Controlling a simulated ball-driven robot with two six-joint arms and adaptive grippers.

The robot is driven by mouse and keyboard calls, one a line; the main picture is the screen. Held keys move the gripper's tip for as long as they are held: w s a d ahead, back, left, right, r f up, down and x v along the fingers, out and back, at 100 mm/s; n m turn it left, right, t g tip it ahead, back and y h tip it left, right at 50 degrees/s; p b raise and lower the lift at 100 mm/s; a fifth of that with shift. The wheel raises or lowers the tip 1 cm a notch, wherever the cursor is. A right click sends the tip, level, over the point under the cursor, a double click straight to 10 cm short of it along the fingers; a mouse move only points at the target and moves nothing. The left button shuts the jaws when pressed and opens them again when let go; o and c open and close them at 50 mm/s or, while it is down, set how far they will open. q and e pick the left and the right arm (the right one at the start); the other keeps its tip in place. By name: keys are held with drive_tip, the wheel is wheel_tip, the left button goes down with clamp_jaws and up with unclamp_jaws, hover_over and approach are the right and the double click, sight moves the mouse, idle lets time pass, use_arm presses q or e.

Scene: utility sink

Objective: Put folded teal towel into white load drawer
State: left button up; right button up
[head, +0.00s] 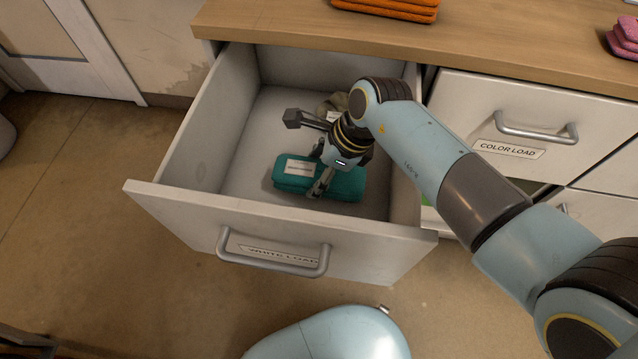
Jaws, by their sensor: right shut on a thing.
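The folded teal towel (346,184) is inside the open drawer labelled WHITE LOAD (205,203), low near its front wall. A white label shows on the towel's left part. My right gripper (317,186) reaches down into the drawer from the right and is shut on the towel. Its fingers and wrist cover the towel's middle. I cannot tell whether the towel touches the drawer floor. My left gripper is not in view.
A wooden counter (520,38) runs above the drawers, with folded orange cloths (390,8) and pink cloths (622,42) on it. A COLOR LOAD drawer (535,125) is at the right. A greyish item (334,103) lies at the back of the open drawer, partly hidden by my arm.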

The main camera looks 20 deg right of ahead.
drive_tip(key=shift+f+b, duration=0.3)
drive_tip(key=shift+f, duration=1.15)
drive_tip(key=shift+f, duration=0.1)
drive_tip(key=o, duration=1.3)
drive_tip(key=shift+f, duration=0.1)
drive_tip(key=shift+d+r, duration=0.1)
drive_tip(key=shift+r, duration=0.4)
drive_tip(key=p+v, duration=0.3)
drive_tip(key=v, duration=0.8)
drive_tip(key=shift+s+d+r, duration=0.1)
drive_tip(key=shift+s, duration=0.05)
drive_tip(key=shift+s, duration=0.1)
